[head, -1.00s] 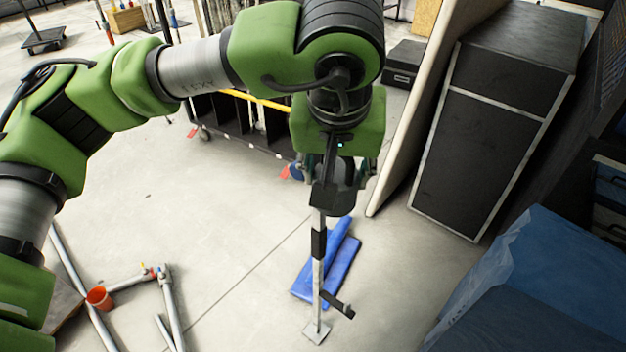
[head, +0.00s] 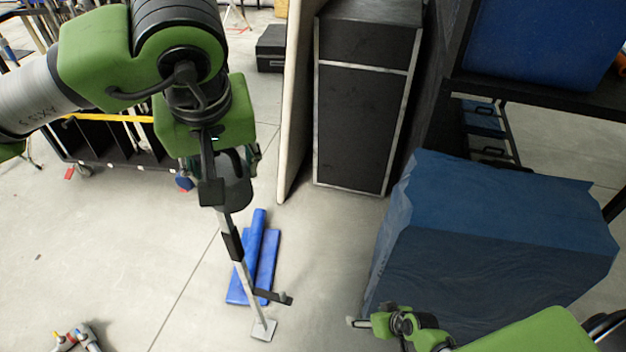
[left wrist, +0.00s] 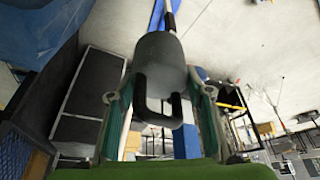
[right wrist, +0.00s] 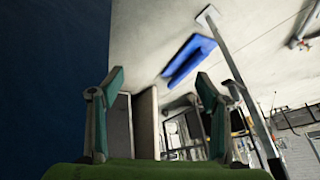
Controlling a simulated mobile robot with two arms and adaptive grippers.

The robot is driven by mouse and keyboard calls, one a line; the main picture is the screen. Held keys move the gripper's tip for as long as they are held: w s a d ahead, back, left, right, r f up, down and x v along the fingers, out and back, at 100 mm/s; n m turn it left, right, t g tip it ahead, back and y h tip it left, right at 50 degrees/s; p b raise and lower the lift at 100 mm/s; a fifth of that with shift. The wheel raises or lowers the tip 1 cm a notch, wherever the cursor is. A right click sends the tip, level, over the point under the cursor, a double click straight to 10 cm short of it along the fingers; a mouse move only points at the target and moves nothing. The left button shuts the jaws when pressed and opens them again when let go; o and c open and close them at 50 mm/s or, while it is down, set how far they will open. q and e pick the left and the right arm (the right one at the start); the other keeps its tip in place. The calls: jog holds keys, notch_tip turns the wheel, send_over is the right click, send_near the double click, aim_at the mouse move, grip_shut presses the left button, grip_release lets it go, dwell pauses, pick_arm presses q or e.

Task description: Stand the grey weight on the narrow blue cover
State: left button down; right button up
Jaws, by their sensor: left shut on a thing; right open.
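The grey weight (head: 236,188), a dark grey cylinder with a looped handle, hangs from my left gripper (head: 222,158), in the air. The left wrist view shows the weight (left wrist: 158,62) with its handle between the fingers. Its far end is hidden. A large dark-blue cover (head: 500,225) drapes a block at the right, its top free. A brighter blue folded piece and roll (head: 262,262) lie on the floor. I cannot tell which is the narrow cover. My right gripper (head: 380,328) is open and empty beside the draped block's near left edge; it shows in the right wrist view (right wrist: 160,82).
A black case (head: 362,110) and pale panel (head: 296,100) stand behind. A blue bin (head: 545,45) rests on a shelf. Floor around the blue roll is mostly clear.

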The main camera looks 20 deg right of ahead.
pick_arm(q)
jog(key=shift+r, duration=0.15)
pick_arm(e)
jog(key=w+a+r+n+t+y, duration=0.15)
jog(key=w+r, duration=0.35)
jog(key=r, duration=0.6)
jog(key=w+a+r+n+t+y, duration=0.1)
jog(key=w+a+r+t+y, duration=0.3)
jog(key=r, duration=0.6)
jog(key=w+r+n+g+y, duration=0.1)
jog(key=w+r, duration=0.5)
jog(key=r, duration=0.5)
jog(key=s+a+r+n+y, duration=0.1)
jog(key=a+r+n+y, duration=0.1)
jog(key=r, duration=0.5)
jog(key=s+a+r+n+y, duration=0.1)
jog(key=s+a+r, duration=0.1)
jog(key=r, duration=0.5)
jog(key=n+g+y, duration=0.3)
jog(key=n+y, duration=0.2)
jog(key=n, duration=0.2)
send_near(248, 179)
jog(key=x, duration=1.2)
jog(key=shift+a, duration=0.15)
